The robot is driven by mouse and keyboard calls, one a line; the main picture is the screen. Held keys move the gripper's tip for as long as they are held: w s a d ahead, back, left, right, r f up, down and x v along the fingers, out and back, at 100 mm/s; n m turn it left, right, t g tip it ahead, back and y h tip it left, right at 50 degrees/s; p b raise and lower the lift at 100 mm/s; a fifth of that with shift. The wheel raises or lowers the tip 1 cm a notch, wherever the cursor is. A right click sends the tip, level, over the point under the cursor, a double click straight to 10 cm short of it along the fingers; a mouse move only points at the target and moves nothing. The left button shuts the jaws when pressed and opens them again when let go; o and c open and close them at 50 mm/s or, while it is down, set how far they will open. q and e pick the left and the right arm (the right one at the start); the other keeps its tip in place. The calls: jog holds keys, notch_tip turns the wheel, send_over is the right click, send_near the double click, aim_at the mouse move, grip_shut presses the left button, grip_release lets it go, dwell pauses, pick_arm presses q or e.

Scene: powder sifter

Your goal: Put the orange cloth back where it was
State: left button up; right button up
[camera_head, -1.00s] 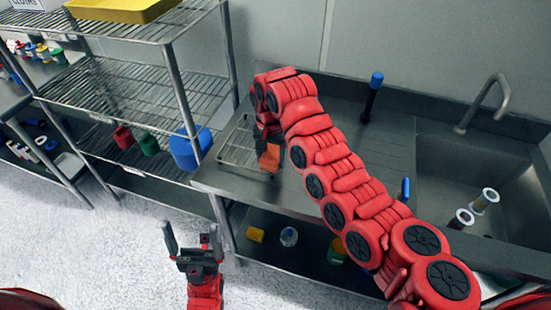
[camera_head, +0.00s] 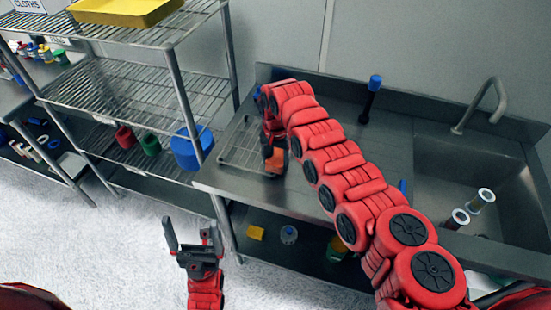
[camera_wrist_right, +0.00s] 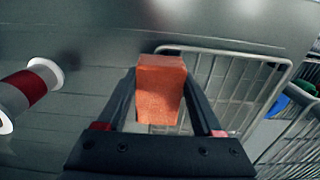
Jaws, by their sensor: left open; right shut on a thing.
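The orange cloth (camera_head: 276,161) is a small folded orange block near the left end of the steel counter. In the right wrist view the cloth (camera_wrist_right: 160,92) sits between the two dark fingers of my right gripper (camera_wrist_right: 160,100), which is shut on it. The wire rack (camera_head: 243,148) on the counter lies beside and partly behind the cloth; it also shows in the right wrist view (camera_wrist_right: 232,75). Whether the cloth touches the counter or rack is unclear. My left gripper (camera_head: 192,243) is open and empty, low in front of the shelving.
A steel sink (camera_head: 487,165) with a tap is at the right. A dark blue-topped bottle (camera_head: 371,98) stands at the counter's back. Wire shelves (camera_head: 150,95) at the left hold a yellow tray (camera_head: 125,12) and a blue container (camera_head: 188,150). A red-banded white cylinder (camera_wrist_right: 30,92) lies near my right gripper.

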aim_at(275, 159)
jog(key=shift+f, duration=0.2)
jog(key=o, duration=1.2)
jog(key=shift+r, duration=0.2)
notch_tip(275, 159, up, 12)
jog(key=b, duration=0.3)
